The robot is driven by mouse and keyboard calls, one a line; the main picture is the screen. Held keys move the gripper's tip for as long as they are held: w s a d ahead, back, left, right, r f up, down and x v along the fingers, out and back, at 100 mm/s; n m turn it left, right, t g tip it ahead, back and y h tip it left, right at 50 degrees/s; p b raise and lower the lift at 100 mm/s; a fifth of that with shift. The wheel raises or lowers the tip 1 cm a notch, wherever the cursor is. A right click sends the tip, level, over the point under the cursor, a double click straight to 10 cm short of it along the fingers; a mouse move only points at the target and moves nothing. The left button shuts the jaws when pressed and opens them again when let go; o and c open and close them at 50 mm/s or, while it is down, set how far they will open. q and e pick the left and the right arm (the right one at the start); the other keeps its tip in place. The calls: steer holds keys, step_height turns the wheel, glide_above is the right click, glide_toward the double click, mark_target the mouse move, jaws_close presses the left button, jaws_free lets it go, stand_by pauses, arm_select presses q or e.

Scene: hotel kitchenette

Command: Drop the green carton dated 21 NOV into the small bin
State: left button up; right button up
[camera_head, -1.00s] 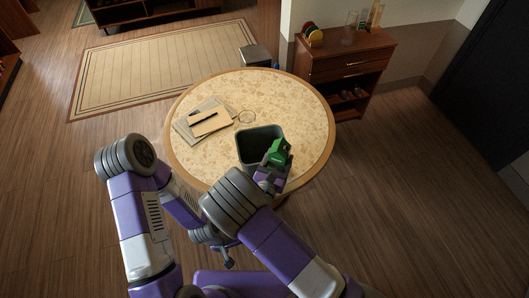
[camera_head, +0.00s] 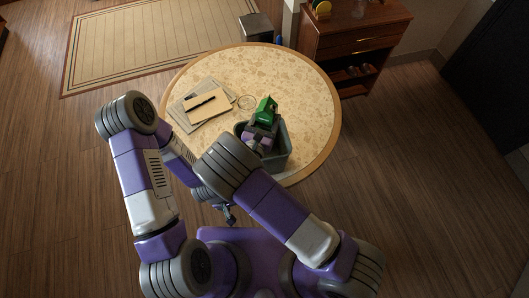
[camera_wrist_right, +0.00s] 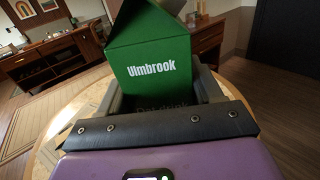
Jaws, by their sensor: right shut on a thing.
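The green carton (camera_head: 267,109) is in my right gripper (camera_head: 263,127), over the far part of the small dark grey bin (camera_head: 283,153). The bin stands on the round table, partly hidden by my right arm. In the right wrist view the carton (camera_wrist_right: 152,66) has a gabled top and white lettering "Ulmbrook"; no date is readable. The bin's wall (camera_wrist_right: 213,88) shows behind and beside it there. My right gripper is shut on the carton. My left gripper (camera_head: 230,216) hangs low, short of the table, apart from the carton; its jaw opening is too small to judge.
The round table (camera_head: 318,115) has papers (camera_head: 184,118) with a brown envelope and dark pen (camera_head: 203,104) at left, and a ring-like outline (camera_head: 247,102) near the middle. A grey box-like container (camera_head: 256,27) stands beyond the table. A wooden cabinet (camera_head: 350,45) stands behind right.

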step_height(320, 180, down, 4)
steer(key=shift+w+r+b, duration=0.1)
steer(key=shift+b, duration=1)
steer(key=o, duration=1.4)
steer(key=v, duration=0.7)
steer(key=shift+s+b, duration=0.3)
